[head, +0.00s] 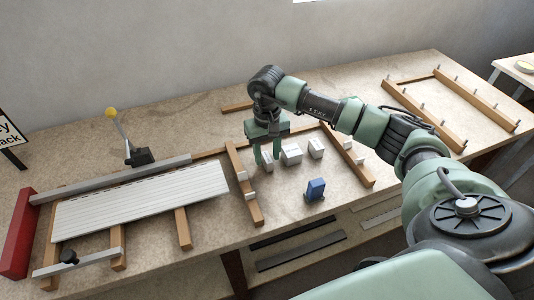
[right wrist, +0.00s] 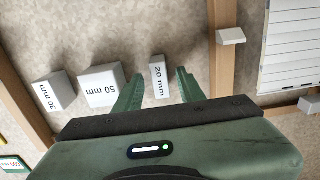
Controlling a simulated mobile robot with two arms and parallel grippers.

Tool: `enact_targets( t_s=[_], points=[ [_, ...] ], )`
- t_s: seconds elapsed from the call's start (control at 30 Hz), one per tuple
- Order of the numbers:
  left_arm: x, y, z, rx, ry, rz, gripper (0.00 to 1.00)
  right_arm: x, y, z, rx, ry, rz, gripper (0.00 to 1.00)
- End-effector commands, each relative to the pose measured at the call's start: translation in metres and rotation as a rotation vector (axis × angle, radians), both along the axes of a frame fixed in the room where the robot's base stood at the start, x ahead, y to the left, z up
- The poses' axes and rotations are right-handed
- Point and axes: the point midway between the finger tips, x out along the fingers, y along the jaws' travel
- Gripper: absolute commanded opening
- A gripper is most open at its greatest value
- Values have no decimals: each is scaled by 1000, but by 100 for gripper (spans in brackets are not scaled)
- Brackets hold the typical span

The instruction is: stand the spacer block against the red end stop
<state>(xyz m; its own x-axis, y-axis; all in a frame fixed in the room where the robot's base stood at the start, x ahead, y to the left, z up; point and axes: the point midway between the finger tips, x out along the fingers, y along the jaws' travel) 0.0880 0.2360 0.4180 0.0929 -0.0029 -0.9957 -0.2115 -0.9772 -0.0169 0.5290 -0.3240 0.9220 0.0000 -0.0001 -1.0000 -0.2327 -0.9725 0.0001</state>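Three white spacer blocks stand on the bench, labelled in the right wrist view: 20 mm (right wrist: 158,77), 50 mm (right wrist: 100,86) and 30 mm (right wrist: 54,92). In the head view, the 20 mm block (head: 267,162) is partly hidden by my right gripper (head: 267,160); the 50 mm block (head: 291,154) and 30 mm block (head: 316,148) stand to its right. My right gripper points down, open, its fingers (right wrist: 158,85) on either side of the 20 mm block with gaps showing. The red end stop (head: 18,236) is at the far left. My left gripper is not in view.
White slatted profiles (head: 140,203) lie on a wooden frame beside the end stop, along a grey rail (head: 110,180). A clamp with a yellow knob (head: 111,113) stands behind. A blue block (head: 315,189) stands in front of the spacers. Wooden bars (head: 243,183) border them.

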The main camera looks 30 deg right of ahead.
Motion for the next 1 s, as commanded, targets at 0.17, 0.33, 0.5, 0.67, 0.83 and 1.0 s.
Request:
enact_targets(
  t_s=[0.17, 0.33, 0.5, 0.67, 0.83, 1.0],
  points=[
    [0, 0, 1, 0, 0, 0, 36, 0, 0, 1, 0, 0, 0, 39],
    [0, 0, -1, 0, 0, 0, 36, 1, 0, 11, 0, -4, 0, 39],
    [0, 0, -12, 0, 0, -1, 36, 2, 0, 45, 0, -6, 0, 39],
    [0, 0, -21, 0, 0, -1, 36, 1, 0, 80, 1, -6, 1, 39],
    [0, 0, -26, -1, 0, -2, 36, 1, 0, 108, 0, -4, -1, 39],
    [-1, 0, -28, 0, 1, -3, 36, 0, 0, 121, 0, 0, 0, 39]
  ],
)
